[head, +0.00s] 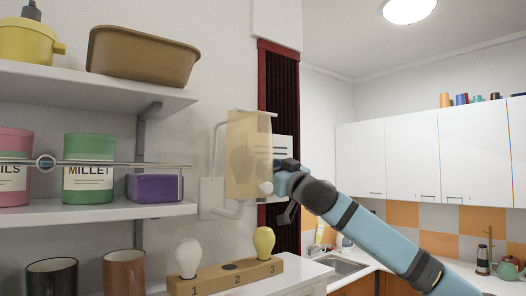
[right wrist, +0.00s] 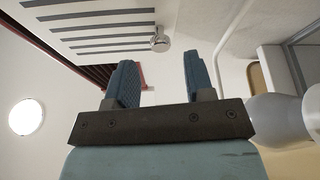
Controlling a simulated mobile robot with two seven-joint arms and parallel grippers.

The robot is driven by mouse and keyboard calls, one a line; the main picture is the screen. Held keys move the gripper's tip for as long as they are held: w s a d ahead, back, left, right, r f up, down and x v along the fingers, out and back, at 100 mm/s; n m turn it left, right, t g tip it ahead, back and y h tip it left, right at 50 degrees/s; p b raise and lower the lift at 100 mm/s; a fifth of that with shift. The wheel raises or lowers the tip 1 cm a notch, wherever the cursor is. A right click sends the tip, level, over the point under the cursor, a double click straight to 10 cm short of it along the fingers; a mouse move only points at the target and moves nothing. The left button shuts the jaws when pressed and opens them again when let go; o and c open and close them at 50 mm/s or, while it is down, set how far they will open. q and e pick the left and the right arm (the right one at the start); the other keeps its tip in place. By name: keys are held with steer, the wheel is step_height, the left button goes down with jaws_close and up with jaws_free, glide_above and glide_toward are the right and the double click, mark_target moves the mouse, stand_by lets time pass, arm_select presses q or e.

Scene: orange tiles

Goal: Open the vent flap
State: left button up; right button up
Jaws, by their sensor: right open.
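The vent flap (head: 283,148) is a white plate with dark slots on the wall, partly hidden behind a translucent beige panel in the head view. It fills the upper left of the right wrist view (right wrist: 85,28), where a small shiny knob (right wrist: 160,40) stands out from its edge. My right gripper (head: 283,172) is at the plate's lower part. In the wrist view its two blue fingers (right wrist: 158,72) are apart with nothing between them. The knob appears beyond the fingertips, between their lines; the gap is hard to judge. My left gripper is not in view.
The beige panel (head: 247,130) hangs left of the right gripper, close to it. Shelves (head: 100,209) with tins and a purple box are at left. A wooden block (head: 225,279) with bulbs sits below. A dark red-framed strip (head: 278,75) runs behind the vent.

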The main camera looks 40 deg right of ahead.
steer(key=p+x, duration=0.1)
steer(key=x, duration=0.2)
steer(key=shift+w, duration=0.15)
jaws_close()
steer(key=shift+f, duration=0.1)
